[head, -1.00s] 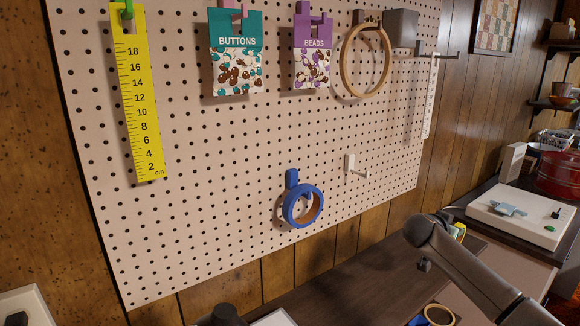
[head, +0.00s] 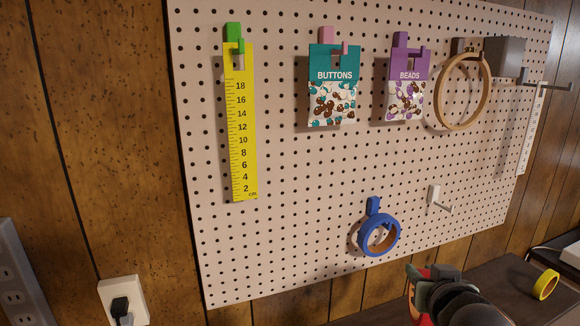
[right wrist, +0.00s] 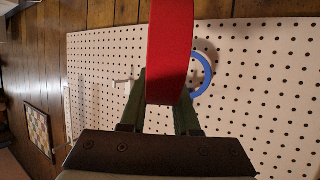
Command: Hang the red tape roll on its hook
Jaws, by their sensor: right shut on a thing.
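My right gripper (head: 420,285) is at the bottom right of the head view, in front of the pegboard's lower edge. It is shut on the red tape roll (head: 424,319), which is mostly hidden behind the jaws there. In the right wrist view the red tape roll (right wrist: 170,50) is a broad red band between the fingers (right wrist: 160,105). An empty white hook (head: 434,197) sticks out of the pegboard above the gripper, apart from the roll. It also shows small in the right wrist view (right wrist: 124,82). My left gripper is not in view.
A blue tape roll (head: 378,236) hangs on a blue hook left of the white one. The pegboard (head: 290,200) also holds a yellow ruler (head: 240,130), button and bead packets and a wooden hoop (head: 440,105). A yellow roll (head: 545,284) lies on the dark table.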

